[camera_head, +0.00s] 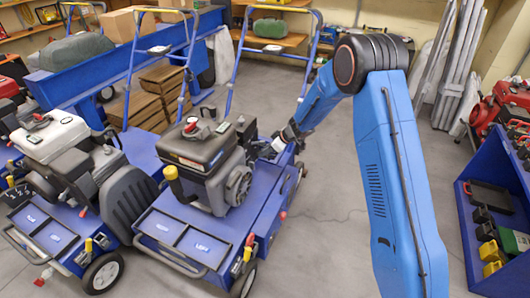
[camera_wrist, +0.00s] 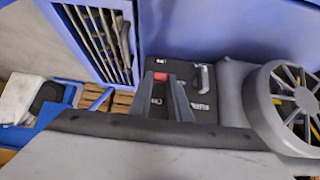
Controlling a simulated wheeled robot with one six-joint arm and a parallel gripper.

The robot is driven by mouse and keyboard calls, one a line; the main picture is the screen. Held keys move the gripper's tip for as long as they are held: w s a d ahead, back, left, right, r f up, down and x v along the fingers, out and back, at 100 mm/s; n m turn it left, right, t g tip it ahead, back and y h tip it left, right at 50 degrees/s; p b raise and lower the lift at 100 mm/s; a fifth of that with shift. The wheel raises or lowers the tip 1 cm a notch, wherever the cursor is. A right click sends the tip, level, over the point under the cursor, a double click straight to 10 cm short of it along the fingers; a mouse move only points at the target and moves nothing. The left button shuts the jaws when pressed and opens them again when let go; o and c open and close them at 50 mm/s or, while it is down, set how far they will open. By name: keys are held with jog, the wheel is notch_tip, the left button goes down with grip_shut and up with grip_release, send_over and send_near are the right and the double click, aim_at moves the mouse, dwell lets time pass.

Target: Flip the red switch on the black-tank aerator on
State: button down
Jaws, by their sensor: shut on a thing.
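The black-tank aerator (camera_head: 200,140) stands on a blue deck in the middle of the head view. In the wrist view, a dark switch panel (camera_wrist: 205,87) carries a small red switch (camera_wrist: 160,76) and several metal-coloured fittings. My gripper (camera_wrist: 163,80) has its dark fingers at the red switch and is shut on it. In the head view my gripper (camera_head: 272,146) reaches in at the right rear of the black-tank engine. The switch is hidden there, and I cannot tell which way it is set.
A white-tank aerator (camera_head: 50,135) stands close on the left. A round slotted engine cover (camera_wrist: 288,98) sits right of the panel. A blue shelf (camera_head: 470,215) with tools is at the right. Grey floor (camera_head: 325,225) is open between.

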jog(key=c, duration=1.6)
grip_release()
jog(key=shift+c, duration=0.2)
jog(key=v, duration=1.7)
jog(key=shift+d+r, duration=0.1)
jog(key=shift+r, duration=0.15)
